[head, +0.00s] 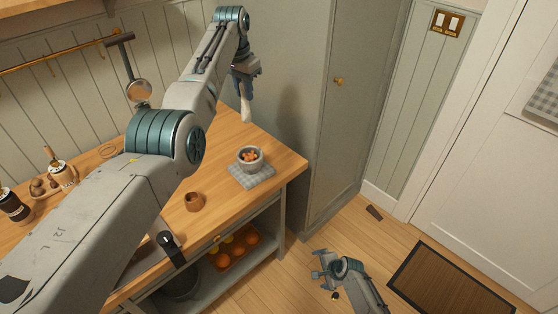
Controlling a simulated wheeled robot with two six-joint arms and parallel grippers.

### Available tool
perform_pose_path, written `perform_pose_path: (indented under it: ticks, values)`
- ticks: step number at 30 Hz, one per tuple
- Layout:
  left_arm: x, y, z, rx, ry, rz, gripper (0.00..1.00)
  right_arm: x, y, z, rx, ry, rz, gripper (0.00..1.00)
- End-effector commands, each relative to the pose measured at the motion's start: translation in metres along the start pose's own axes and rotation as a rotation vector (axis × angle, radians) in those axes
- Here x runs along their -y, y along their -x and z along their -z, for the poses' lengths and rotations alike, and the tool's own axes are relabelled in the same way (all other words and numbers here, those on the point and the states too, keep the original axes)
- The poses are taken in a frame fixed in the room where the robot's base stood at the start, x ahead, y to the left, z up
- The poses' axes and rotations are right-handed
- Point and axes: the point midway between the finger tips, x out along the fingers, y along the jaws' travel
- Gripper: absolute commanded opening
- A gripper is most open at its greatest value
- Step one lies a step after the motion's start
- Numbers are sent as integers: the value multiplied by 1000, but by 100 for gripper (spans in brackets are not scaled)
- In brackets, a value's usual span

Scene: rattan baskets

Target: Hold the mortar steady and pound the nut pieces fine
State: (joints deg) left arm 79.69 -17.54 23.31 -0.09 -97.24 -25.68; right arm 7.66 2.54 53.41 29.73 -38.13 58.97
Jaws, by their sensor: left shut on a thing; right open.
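The mortar (251,167) is a small grey stone bowl on a folded checked cloth (265,179) near the right end of the wooden counter. Orange-brown nut pieces (250,156) show inside it. My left gripper (244,91) points down above the mortar. It is shut on a pale pestle (246,110), which hangs nearly upright, its lower end apart from the mortar. My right gripper (324,280) is open, low over the floor to the right of the counter, away from the mortar. Nothing holds the mortar.
Jars and a small tray of items stand at the left. A tall cabinet (345,120) rises behind the counter's right end. A tray of orange things (233,256) sits on the shelf below.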

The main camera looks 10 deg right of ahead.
Motion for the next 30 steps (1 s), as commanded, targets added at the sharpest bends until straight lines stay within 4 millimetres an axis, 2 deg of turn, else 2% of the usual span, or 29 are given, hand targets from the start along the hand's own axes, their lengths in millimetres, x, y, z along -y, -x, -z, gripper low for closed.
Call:
perform_pose_path:
  ticks: [1,5,9,15,18,21,24,30]
  values:
    - [0,0,0,-1,0,0,0,34,6,-5,26,-65,36,100]
    - [0,0,0,-1,0,0,0,109,25,-19,113,-243,102,100]
    - [0,0,0,-1,0,0,0,185,54,-38,225,-417,155,100]
    - [0,0,0,-1,0,0,0,285,109,-70,411,-631,194,100]
    - [0,0,0,-1,0,0,0,323,137,-86,502,-716,192,100]
    - [0,0,0,-1,0,0,0,350,160,-104,587,-789,176,100]
    - [0,0,0,-1,0,0,0,366,175,-119,656,-847,155,100]
    - [0,0,0,-1,0,0,0,379,183,-137,719,-901,127,100]
